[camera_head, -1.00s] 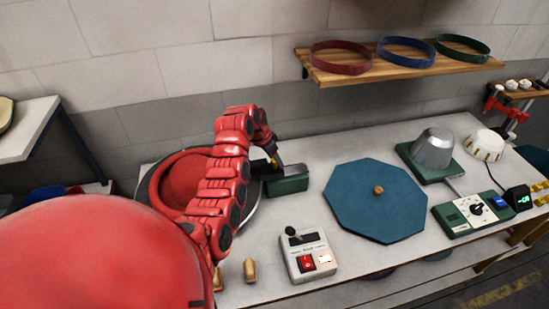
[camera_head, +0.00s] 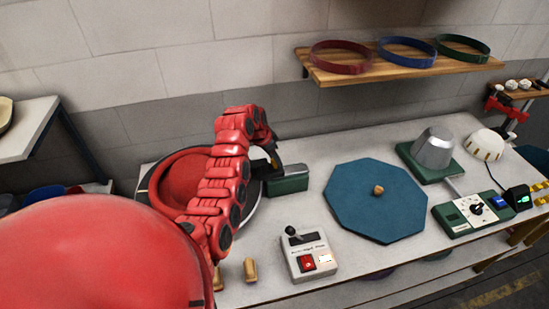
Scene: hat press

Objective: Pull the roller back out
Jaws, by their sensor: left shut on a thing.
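My left arm reaches across the red felt hat (camera_head: 184,182), which lies on a round dark-rimmed plate at the left of the table. My left gripper (camera_head: 273,160) is at the far end of the arm, beside a green block with a grey top (camera_head: 290,181). The gripper is shut on a small part at this unit, most likely the roller's handle. The fingers and the arm largely hide the roller, so its contact with the hat cannot be told. My right gripper is not in view.
A grey control box (camera_head: 308,256) with a lever and red switch stands at the front. A blue octagonal mat (camera_head: 376,201) lies mid-table, with a metal dome (camera_head: 434,148) and a green dial panel (camera_head: 472,213) to its right.

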